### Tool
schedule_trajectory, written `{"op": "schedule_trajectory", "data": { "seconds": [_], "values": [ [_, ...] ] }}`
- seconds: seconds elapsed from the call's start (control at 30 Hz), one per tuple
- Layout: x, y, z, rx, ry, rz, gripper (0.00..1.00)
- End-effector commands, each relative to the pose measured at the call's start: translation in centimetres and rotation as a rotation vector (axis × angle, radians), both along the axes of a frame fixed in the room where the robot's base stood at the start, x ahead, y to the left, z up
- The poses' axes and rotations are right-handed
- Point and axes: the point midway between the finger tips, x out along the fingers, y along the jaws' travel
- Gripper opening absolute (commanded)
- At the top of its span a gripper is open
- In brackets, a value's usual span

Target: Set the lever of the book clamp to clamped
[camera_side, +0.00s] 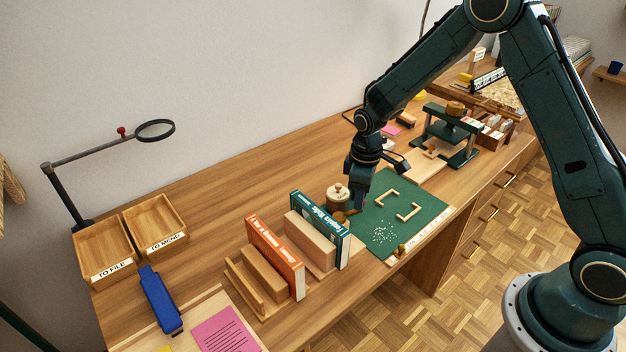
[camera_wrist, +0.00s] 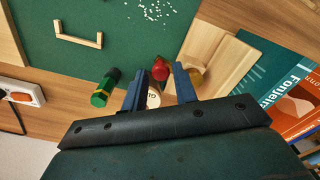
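My gripper (camera_wrist: 160,84) points down, its two blue fingers apart with a gap between them. In the side view my gripper (camera_side: 359,198) is low over the bench, by the left edge of the green mat. A red rounded knob (camera_wrist: 160,68) shows just beyond the gap between the fingertips in the wrist view; I cannot tell whether it is touched. The lever's position cannot be made out.
A lidded jar (camera_side: 337,196) stands left of my gripper. A green cylinder (camera_wrist: 104,88) is close to one finger. A teal book (camera_side: 320,230) and an orange book (camera_side: 275,257) stand upright nearby. The green mat (camera_side: 425,205) carries wooden brackets. A green press (camera_side: 452,128) stands farther back.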

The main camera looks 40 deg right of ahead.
Motion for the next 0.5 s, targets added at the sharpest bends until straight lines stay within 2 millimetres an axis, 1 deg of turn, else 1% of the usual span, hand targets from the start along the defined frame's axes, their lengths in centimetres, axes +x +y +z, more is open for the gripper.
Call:
{"op": "schedule_trajectory", "data": {
  "seconds": [0.27, 0.37, 0.5],
  "values": [
    [-0.1, 0.0, 0.0, 0.0, 0.004, 0.0, 0.28],
    [-0.1, 0.0, 0.3, 0.001, 0.003, 0.0, 0.28],
    [-0.1, 0.0, 1.2, 0.001, 0.003, 0.0, 0.28]
  ]
}}
